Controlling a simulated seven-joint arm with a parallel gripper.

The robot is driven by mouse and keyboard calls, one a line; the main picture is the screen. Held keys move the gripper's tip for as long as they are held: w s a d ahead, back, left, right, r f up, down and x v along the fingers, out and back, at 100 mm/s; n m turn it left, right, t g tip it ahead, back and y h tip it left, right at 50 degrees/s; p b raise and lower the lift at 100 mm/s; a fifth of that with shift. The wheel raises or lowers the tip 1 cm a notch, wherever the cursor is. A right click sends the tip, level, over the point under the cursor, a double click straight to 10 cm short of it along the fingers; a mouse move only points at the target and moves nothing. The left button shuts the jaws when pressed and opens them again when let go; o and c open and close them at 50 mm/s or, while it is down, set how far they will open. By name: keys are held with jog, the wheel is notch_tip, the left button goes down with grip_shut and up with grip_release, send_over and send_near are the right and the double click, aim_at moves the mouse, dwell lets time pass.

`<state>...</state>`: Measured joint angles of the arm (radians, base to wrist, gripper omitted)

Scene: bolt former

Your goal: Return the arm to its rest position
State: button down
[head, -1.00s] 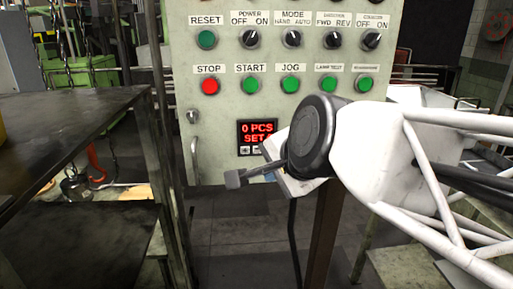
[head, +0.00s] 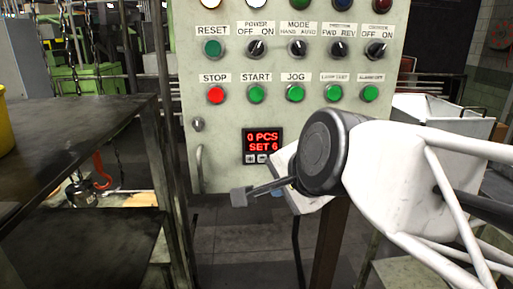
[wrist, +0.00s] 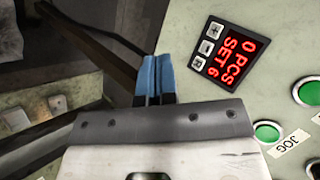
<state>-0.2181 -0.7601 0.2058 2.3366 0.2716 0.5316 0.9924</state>
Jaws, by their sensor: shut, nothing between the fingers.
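My gripper (wrist: 158,76) is shut and empty, its two blue fingertips side by side in the wrist view. In the head view my white arm comes in from the right, and the wrist's dark round end is in front of the panel's lower right. The fingers are mostly hidden there. The pale green control panel (head: 222,135) stands ahead. Its red display (head: 263,145) reads 0 PCS, SET 6, and also shows in the wrist view (wrist: 230,53), right of the fingertips. No contact between fingers and panel can be made out.
Red stop button (head: 215,95), green start button (head: 256,95) and a row of selector knobs (head: 299,49) sit higher on the panel. A dark metal table (head: 70,130) stands at left, with a yellow container (head: 4,125) at its edge. Open floor shows below the panel.

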jog(key=s+d+f+n+g+h, duration=0.4)
jog(key=s+d+f+n+g, duration=0.2)
jog(key=d+f+n, duration=0.4)
notch_tip(320, 180, down, 4)
jog(key=shift+s+d+f+n, duration=0.15)
jog(key=shift+s+d+n, duration=0.15)
jog(key=shift+s+d, duration=0.3)
